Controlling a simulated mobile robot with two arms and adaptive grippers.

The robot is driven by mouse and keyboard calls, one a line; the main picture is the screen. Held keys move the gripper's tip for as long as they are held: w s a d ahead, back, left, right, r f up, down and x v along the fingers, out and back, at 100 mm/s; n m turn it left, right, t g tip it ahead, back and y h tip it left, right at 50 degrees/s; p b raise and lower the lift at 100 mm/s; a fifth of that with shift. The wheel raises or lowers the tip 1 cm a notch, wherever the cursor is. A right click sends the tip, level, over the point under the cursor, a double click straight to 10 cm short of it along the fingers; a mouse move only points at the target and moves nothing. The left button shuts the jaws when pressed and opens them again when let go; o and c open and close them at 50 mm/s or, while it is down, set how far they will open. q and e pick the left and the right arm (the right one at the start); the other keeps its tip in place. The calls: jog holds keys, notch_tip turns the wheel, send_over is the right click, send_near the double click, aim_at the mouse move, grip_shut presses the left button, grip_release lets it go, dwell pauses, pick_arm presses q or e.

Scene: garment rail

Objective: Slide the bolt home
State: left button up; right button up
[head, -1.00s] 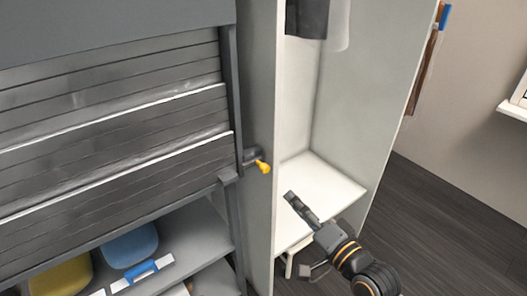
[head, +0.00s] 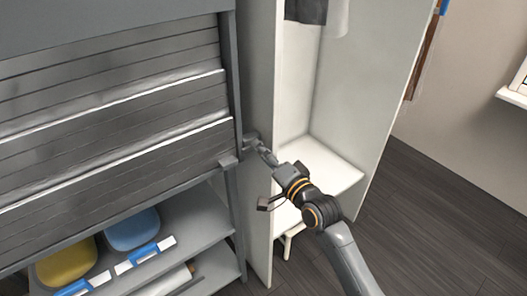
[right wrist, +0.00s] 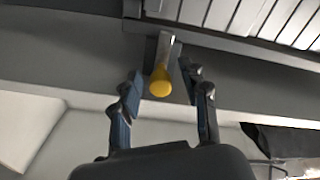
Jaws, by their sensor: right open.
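The bolt shows in the right wrist view as a yellow knob (right wrist: 160,82) on a grey bar, fixed at the edge of the grey shutter frame. In the head view the dark bolt body (head: 249,141) shows at the right side of the shutter (head: 110,130), and my gripper hides the knob. My right gripper (head: 263,150) is at the bolt. In the right wrist view its open fingers (right wrist: 162,88) stand on either side of the yellow knob, with gaps visible on both sides. My left gripper is not in view.
A white open wardrobe (head: 364,100) with hanging dark clothing (head: 306,11) stands right of the shutter. Grey shelves (head: 205,215) below the shutter hold a yellow item (head: 66,262) and a blue item (head: 132,230). Dark floor (head: 440,215) is clear at right.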

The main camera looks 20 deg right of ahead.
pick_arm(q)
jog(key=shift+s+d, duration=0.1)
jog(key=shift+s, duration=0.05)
pick_arm(e)
jog(key=shift+w, duration=0.15)
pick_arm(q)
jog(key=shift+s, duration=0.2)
pick_arm(e)
jog(key=shift+c, duration=0.5)
grip_shut()
jog(key=a, duration=0.1)
jog(key=s+a+p, duration=0.1)
jog(key=a, duration=0.1)
jog(key=a+p, duration=0.1)
jog(key=shift+s+a, duration=0.15)
jog(key=shift+s, duration=0.15)
jog(key=shift+a+f, duration=0.1)
jog(key=shift+a, duration=0.05)
jog(key=shift+c, duration=0.4)
grip_release()
jog(key=shift+a, duration=0.1)
jog(key=shift+o, duration=0.9)
jog(key=shift+s+a, duration=0.1)
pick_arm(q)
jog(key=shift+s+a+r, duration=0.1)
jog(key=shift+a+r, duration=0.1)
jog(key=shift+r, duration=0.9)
